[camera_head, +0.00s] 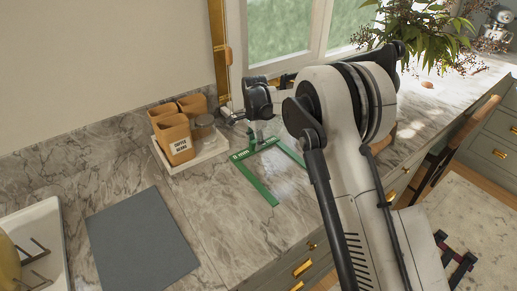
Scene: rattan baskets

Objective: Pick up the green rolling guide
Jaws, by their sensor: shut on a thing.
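The green rolling guide (257,183) is a flat angular green frame marked "8 mm". It is over the marble counter, in front of the tray of canisters. My gripper (257,140) is at the guide's far bar, pointing down, and is shut on it. The fingertips are small and partly dark here, and my arm covers the area to the right. I cannot tell whether the guide touches the counter or is slightly raised.
A white tray (199,154) with orange canisters (174,137) and a glass jar (203,129) stands close by at left. A grey mat (142,240) lies at front left, beside a white dish rack (42,226). A leafy plant (425,25) stands at the back right.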

